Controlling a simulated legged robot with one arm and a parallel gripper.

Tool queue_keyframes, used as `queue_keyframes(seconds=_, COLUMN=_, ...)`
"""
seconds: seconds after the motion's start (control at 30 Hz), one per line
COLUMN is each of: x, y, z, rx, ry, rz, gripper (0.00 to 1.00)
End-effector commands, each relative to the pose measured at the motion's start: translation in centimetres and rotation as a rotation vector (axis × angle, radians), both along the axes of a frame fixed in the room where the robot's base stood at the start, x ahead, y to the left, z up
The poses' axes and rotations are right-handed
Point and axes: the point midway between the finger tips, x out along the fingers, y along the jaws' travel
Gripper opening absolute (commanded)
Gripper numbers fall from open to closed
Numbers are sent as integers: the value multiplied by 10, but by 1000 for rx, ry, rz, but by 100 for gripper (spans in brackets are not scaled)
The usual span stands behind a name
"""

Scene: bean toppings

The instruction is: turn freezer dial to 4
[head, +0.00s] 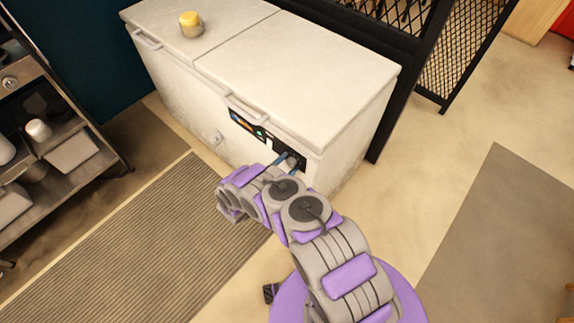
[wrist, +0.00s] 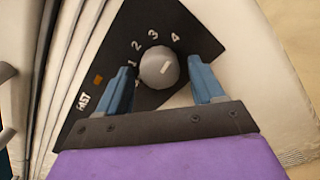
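The white chest freezer (head: 283,68) stands with a dark control panel (head: 238,119) on its front. Its round grey dial (wrist: 157,66) shows in the wrist view, with FAST, an orange square and the numbers 1 to 4 printed around it. The dial's pale mark lies right of its centre and slants toward the upper right, roughly toward the 4; its exact setting is hard to tell. My gripper (wrist: 160,68) is open, its blue fingers on either side of the dial with visible gaps. In the head view, my gripper (head: 287,160) is at the panel's right end.
A yellow-topped jar (head: 191,24) stands on the freezer lid. A metal shelf (head: 60,140) with containers is at the left. A ribbed mat (head: 130,245) lies on the floor before the freezer. Black mesh panels (head: 455,50) stand behind. The floor at right is clear.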

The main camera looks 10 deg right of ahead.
Motion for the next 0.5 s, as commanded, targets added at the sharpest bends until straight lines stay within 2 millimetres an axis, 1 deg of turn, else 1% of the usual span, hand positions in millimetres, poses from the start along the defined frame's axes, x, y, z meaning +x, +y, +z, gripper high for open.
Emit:
queue_keyframes(seconds=0.3, x=-1, y=1, z=1, rx=1, ry=0, rz=-1, gripper=70)
queue_keyframes(seconds=0.37, x=-4, y=5, z=1, rx=1, ry=-1, rz=0, gripper=70)
queue_keyframes(seconds=0.5, x=-16, y=23, z=1, rx=1, ry=0, rz=2, gripper=70)
